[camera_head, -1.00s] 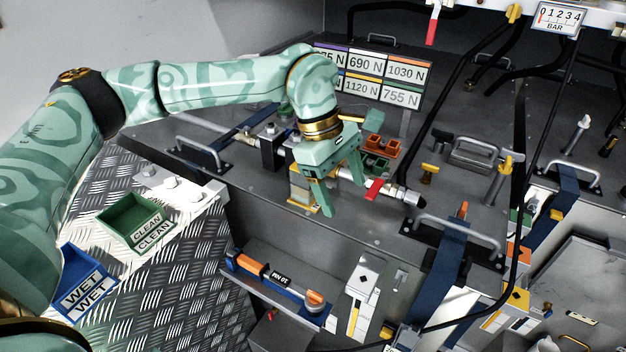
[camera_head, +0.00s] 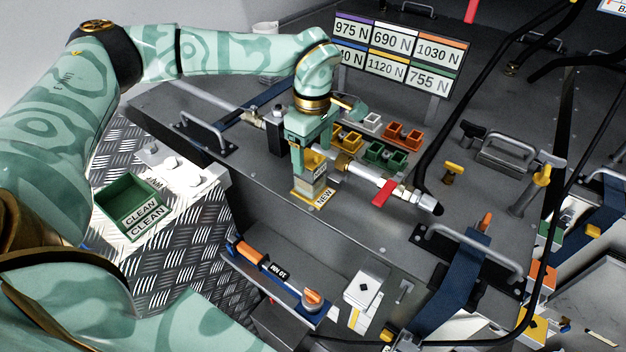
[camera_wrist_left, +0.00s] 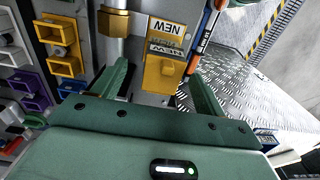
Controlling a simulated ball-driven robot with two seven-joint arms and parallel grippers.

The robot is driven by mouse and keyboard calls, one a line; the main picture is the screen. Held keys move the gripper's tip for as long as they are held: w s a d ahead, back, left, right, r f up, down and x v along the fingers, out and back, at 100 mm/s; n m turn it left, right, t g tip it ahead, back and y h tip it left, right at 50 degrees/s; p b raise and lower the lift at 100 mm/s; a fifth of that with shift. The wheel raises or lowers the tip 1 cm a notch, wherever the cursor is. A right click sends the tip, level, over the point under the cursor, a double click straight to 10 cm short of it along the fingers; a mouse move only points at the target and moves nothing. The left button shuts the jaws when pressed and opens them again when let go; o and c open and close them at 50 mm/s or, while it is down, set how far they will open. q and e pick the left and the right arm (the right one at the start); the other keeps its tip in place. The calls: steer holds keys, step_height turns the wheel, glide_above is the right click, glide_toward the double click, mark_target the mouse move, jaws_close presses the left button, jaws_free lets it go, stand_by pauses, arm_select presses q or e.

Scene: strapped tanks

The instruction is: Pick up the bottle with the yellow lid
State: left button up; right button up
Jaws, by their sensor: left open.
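A small bottle with a square yellow lid (camera_head: 314,160) and a pale labelled body stands upright on a yellow-edged holder marked NEW (camera_head: 324,198). My left gripper (camera_head: 312,158) points down at the bottle, open, with its fingers around the level of the lid. In the left wrist view the yellow lid (camera_wrist_left: 158,76) lies between the two spread fingers of the left gripper (camera_wrist_left: 160,72), with the NEW label (camera_wrist_left: 168,26) beyond it. I cannot tell whether a finger touches the bottle. My right gripper is not in view.
A pipe with a red lever (camera_head: 384,193) runs close to the right of the bottle. Coloured square holders (camera_head: 386,153) stand behind it. A sign board (camera_head: 398,60) rises at the back. A green CLEAN bin (camera_head: 133,203) is at the left. An orange-ended tool (camera_head: 270,272) lies in front.

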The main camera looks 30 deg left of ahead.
mark_target(311, 159)
arm_select(q)
steer(key=shift+s+f, duration=0.35)
steer(key=shift+f, duration=0.5)
step_height(311, 159, down, 3)
steer(key=shift+a+r+p, duration=0.1)
steer(key=shift+r+p, duration=0.05)
steer(key=shift+p, duration=0.35)
steer(key=shift+w+f, duration=0.2)
steer(key=shift+f, duration=0.25)
steer(key=shift+s, duration=0.1)
steer(key=shift+c, duration=0.6)
steer(key=c, duration=1)
steer(key=shift+c, duration=1.3)
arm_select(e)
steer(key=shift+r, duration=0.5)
arm_select(q)
steer(key=shift+r, duration=0.15)
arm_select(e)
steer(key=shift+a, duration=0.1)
